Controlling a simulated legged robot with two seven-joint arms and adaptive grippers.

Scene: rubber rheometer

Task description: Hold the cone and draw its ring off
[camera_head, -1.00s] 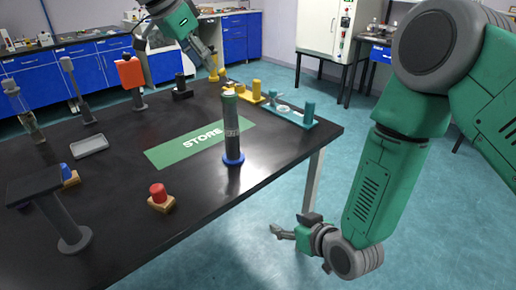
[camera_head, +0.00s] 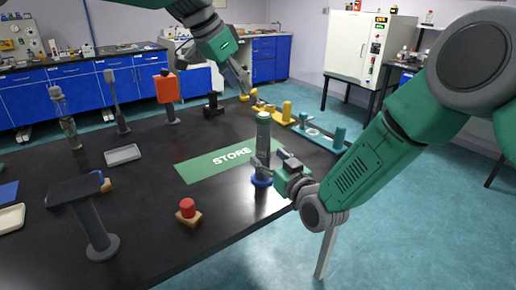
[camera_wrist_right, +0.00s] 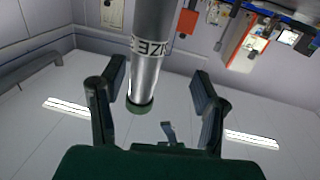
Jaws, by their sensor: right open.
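The cone (camera_head: 263,140) stands upright at the table's near right edge, green-grey above a blue round foot (camera_head: 261,181). In the right wrist view the cone (camera_wrist_right: 152,65) shows a silver shaft, a lettered band and a green end. I cannot tell which part is its ring. My right gripper (camera_head: 270,167) is open beside the cone's lower part; its fingers (camera_wrist_right: 158,95) stand on either side of the cone's line in the wrist view, with no clear contact.
A teal holder (camera_head: 337,138) with posts stands at the back right. A green STORE mat (camera_head: 205,168) lies left of the cone. A red button (camera_head: 188,208), a grey tray (camera_head: 123,154) and a dark stand (camera_head: 98,240) are further left. The table middle is mostly bare.

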